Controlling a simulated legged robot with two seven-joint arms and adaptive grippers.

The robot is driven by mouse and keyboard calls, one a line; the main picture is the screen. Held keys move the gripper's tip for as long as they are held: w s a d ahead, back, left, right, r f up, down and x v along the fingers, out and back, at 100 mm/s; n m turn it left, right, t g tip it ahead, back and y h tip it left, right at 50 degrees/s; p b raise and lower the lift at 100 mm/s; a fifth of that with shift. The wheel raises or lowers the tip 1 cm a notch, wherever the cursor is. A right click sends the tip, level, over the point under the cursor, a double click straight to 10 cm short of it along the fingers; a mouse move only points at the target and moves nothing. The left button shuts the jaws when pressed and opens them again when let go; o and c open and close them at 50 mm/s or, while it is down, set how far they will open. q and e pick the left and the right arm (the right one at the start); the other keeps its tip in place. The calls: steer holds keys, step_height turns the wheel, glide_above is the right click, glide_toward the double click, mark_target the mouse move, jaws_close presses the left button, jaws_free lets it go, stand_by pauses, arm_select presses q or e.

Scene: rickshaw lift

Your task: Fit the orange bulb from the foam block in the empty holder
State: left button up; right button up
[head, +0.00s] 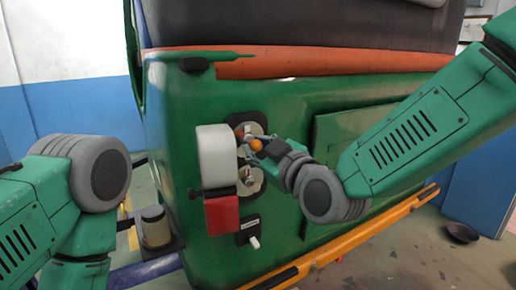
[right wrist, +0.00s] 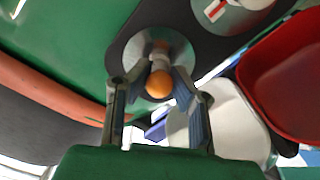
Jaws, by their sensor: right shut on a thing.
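My right gripper (head: 254,146) is shut on the orange bulb (head: 256,145) at the upper round metal holder (head: 250,129) on the green rickshaw's rear. In the right wrist view, the gripper's two fingers (right wrist: 160,84) flank the bulb (right wrist: 159,87). The bulb's glass points toward the camera and its base toward the shiny holder (right wrist: 150,50). I cannot tell whether the base sits inside the socket. A second orange spot beside the bulb in the head view may be a reflection. The lower holder (head: 249,182) has a small red-and-white part. No foam block and no left gripper show.
A white and red lamp cover (head: 215,155) stands out just left of the holders. Below them hangs a small black plate with a white plug (head: 254,242). A yellow bumper bar (head: 335,245) runs low across the rear. A jar-like cylinder (head: 154,227) stands at lower left.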

steer(key=shift+w+a, duration=0.15)
steer(key=shift+w, duration=0.1)
stand_by(0.8)
